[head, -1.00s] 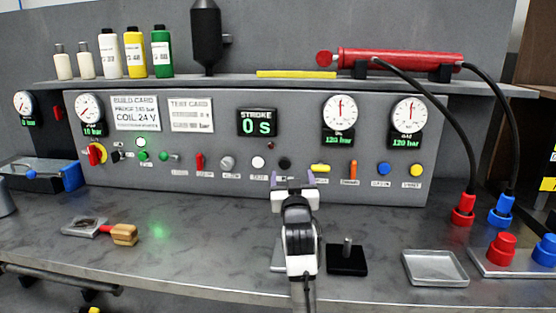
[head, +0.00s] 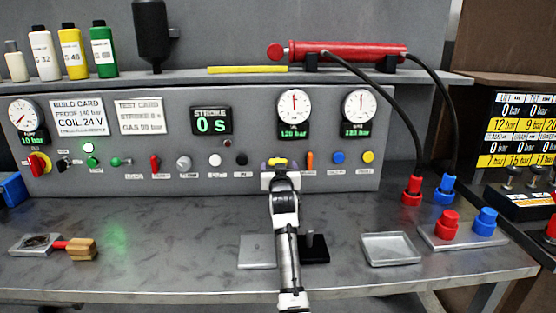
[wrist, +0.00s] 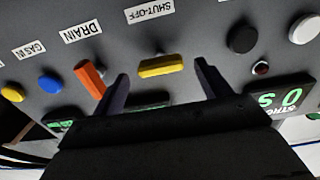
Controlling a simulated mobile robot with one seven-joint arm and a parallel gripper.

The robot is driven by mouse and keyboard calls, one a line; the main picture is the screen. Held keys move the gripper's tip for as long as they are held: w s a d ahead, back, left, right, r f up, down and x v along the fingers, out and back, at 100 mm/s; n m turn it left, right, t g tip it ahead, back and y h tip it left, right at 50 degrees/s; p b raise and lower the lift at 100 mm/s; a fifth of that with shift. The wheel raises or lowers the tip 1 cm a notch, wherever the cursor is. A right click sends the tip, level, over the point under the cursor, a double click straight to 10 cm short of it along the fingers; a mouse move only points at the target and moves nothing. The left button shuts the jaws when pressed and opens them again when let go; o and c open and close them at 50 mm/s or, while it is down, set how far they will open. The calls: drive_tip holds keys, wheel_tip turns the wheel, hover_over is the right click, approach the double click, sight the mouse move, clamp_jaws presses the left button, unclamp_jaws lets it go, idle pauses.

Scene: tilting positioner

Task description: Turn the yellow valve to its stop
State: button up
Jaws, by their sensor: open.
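The yellow valve (wrist: 161,66) is a short bar handle on the grey panel, beside the SHUT-OFF label (wrist: 150,14). In the wrist view it lies nearly level, with its long side running from one finger toward the other. My gripper (wrist: 163,78) is open and empty. Its two dark fingers point at the panel, one to each side of the valve, with gaps showing. In the head view the yellow valve (head: 278,161) shows just above my gripper (head: 281,169), which hides part of the panel there.
An orange lever (wrist: 90,79) labelled DRAIN stands close to one finger. Blue (wrist: 50,86) and yellow (wrist: 13,92) knobs lie beyond it. A black button (wrist: 242,39) and a small red lamp (wrist: 261,68) are on the other side. An empty tray (head: 391,249) sits on the bench.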

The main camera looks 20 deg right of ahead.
sight(278, 160)
drive_tip(key=shift+p+x, duration=0.4)
drive_tip(key=shift+x, duration=1.55)
drive_tip(key=c, duration=1)
